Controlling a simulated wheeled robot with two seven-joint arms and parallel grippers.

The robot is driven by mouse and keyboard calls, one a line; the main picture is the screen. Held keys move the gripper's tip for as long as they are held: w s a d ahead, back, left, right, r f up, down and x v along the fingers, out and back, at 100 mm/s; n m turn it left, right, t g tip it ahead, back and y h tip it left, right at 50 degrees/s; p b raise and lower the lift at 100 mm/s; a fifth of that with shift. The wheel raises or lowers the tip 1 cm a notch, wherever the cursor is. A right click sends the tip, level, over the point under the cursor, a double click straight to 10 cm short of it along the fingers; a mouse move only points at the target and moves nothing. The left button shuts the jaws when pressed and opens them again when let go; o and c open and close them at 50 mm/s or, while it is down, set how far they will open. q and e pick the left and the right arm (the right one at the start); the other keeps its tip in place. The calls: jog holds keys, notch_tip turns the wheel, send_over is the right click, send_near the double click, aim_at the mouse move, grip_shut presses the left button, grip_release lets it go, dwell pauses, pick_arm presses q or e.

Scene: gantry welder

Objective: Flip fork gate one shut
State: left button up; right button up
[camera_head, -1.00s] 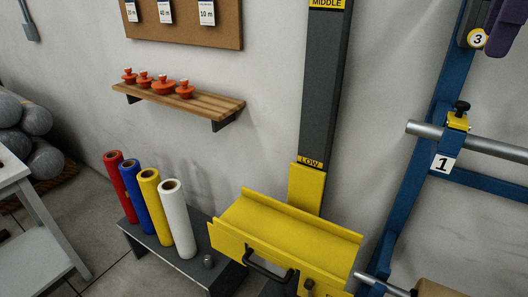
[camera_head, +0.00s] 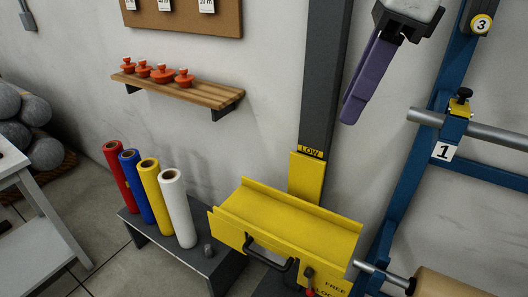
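Fork gate one (camera_head: 458,107) is a small yellow piece with a black knob on top. It sits at the fork on the blue rack (camera_head: 398,190), above the white "1" plate (camera_head: 444,151). A grey bar (camera_head: 495,134) lies at this fork. I cannot tell whether the gate is open or shut over the bar. My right gripper (camera_head: 352,112), with purple fingers, hangs up and to the left of the gate in the picture, apart from it. The fingers overlap from this side, so their opening does not show. My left gripper is out of view.
A yellow cradle (camera_head: 290,222) with a black handle stands on the dark post (camera_head: 325,80) left of the rack. A tan roll (camera_head: 450,284) is at the bottom right. Plate 3 (camera_head: 480,23) is higher on the rack. Coloured rolls (camera_head: 177,205) stand on a low bench.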

jog(key=s+a+f+g+y, duration=0.1)
jog(key=a+f+y, duration=0.1)
jog(key=a+f, duration=0.2)
jog(key=s+a+f+g+y, duration=0.2)
jog(key=a+f+y, duration=0.1)
jog(key=a, duration=0.6)
jog(key=shift+s+f+g, duration=0.3)
jog(key=shift+f, duration=0.05)
